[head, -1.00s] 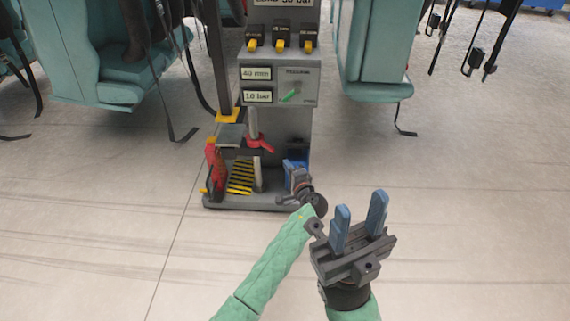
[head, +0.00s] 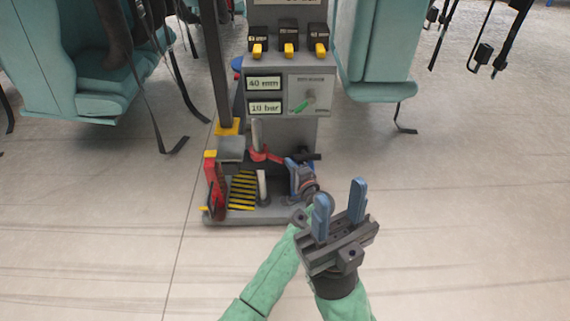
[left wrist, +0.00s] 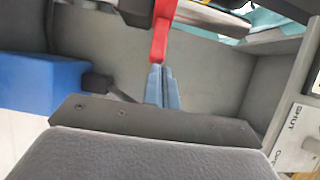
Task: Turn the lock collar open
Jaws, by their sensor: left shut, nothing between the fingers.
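The lock collar (head: 258,154) is a red ring with a short handle, around an upright grey rod low on the grey machine. Its handle points right in the head view. The red handle (left wrist: 161,38) also shows in the left wrist view. My left gripper (head: 289,164) is beside the handle's end, its blue fingers shut together and empty. In the left wrist view the fingertips (left wrist: 160,68) are right at the handle's end; I cannot tell if they touch. My right gripper (head: 340,190) is open and empty in front of the machine.
A panel (head: 311,93) with a green pointer and readouts of 40 mm and 10 bar is above the collar. A SHUT label (left wrist: 292,128) is at right in the wrist view. Teal seats (head: 375,50) with hanging straps flank the machine. Floor in front is open.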

